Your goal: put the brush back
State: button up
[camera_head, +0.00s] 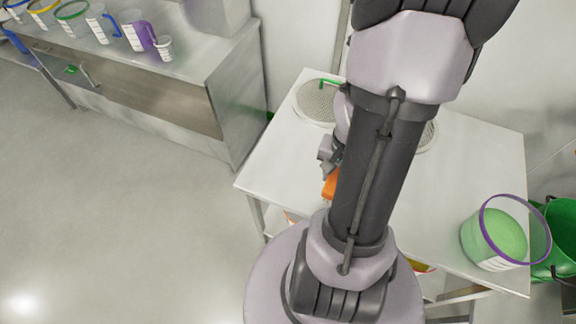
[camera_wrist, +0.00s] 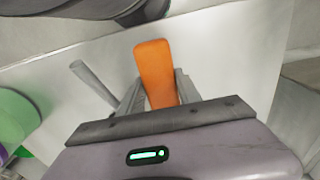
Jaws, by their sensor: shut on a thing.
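My gripper (camera_wrist: 157,88) is shut on an orange block-like piece, which I take to be the brush (camera_wrist: 155,68). It stands up between the two grey fingers in the wrist view, above the white table top (camera_wrist: 225,60). Its lower part is hidden by the gripper, and I cannot tell whether it touches the table. In the head view a small orange patch of it (camera_head: 330,186) shows at the left edge of my arm, over the table (camera_head: 262,168). The arm hides most of the gripper there.
A round sieve (camera_head: 316,104) lies at the table's back left; another (camera_head: 431,137) is partly behind my arm. A purple-rimmed jug of green material (camera_head: 487,246) stands at the right corner, beside a green bucket (camera_head: 561,240). A steel bench (camera_head: 185,62) with several jugs stands at upper left.

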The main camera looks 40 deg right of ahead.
jog(key=w+a, duration=0.1)
jog(key=w, duration=0.4)
jog(key=w+f+b, duration=0.1)
jog(key=w, duration=0.3)
jog(key=w+a+b, duration=0.1)
jog(key=w, duration=0.4)
jog(key=shift+w+a+f, duration=0.25)
jog(key=shift+w+a, duration=0.1)
notch_tip(320, 180, down, 4)
jog(key=shift+r+b, duration=0.15)
jog(key=shift+b, duration=0.85)
jog(key=shift+r, duration=0.1)
jog(key=shift+f, duration=0.2)
jog(key=o, duration=1.3)
jog(key=shift+r, duration=0.1)
